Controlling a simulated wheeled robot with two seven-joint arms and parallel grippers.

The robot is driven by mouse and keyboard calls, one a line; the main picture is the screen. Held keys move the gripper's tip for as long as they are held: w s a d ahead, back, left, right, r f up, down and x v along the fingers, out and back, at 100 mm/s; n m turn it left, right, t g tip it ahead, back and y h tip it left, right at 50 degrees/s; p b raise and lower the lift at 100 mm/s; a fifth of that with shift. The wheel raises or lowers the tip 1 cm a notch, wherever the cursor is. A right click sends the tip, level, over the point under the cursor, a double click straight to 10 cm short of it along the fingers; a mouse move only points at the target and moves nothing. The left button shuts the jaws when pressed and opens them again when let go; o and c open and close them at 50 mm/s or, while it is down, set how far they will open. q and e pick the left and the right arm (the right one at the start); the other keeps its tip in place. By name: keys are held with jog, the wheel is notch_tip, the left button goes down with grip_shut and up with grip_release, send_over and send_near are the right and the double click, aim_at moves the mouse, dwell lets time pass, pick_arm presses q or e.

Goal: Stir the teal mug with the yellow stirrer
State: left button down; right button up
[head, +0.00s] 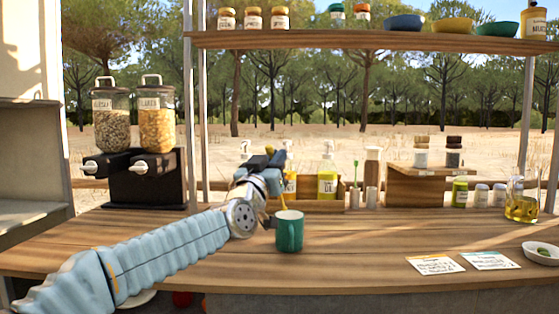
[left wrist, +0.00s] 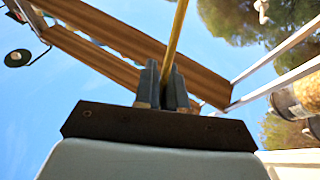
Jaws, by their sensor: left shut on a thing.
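The teal mug (head: 289,232) stands upright on the wooden counter in the middle of the head view, its handle toward the left. My left gripper (head: 272,165) is above and slightly left of the mug. In the left wrist view, my left gripper (left wrist: 168,88) is shut on the yellow stirrer (left wrist: 177,35), a thin rod between its two dark fingers. My right gripper is not in view.
The wooden counter (head: 345,265) is clear right of the mug, up to two cards (head: 435,265) and a white bowl (head: 541,252). A bottle rack (head: 318,203) and a wooden stand (head: 425,188) are behind. Two dispensers (head: 143,178) stand left. A shelf (head: 340,41) hangs above.

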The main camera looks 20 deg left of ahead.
aim_at(283, 204)
pick_arm(q)
jog(key=shift+s+a+f+b, duration=0.1)
jog(key=shift+s+f+b, duration=0.2)
jog(key=shift+f, duration=0.3)
jog(key=w+f+b, duration=0.1)
jog(key=f, duration=0.1)
jog(key=w+f+b, duration=0.1)
jog(key=f+b, duration=0.1)
jog(key=w+f+b, duration=0.1)
jog(key=f+b, duration=0.1)
jog(key=shift+d+f, duration=0.15)
jog(key=shift+d, duration=0.2)
jog(key=shift+w+d+f+b, duration=0.1)
jog(key=shift+w+f+b, duration=0.1)
jog(key=shift+f+b, duration=0.25)
jog(key=shift+w+f+b, duration=0.2)
jog(key=shift+f, duration=0.3)
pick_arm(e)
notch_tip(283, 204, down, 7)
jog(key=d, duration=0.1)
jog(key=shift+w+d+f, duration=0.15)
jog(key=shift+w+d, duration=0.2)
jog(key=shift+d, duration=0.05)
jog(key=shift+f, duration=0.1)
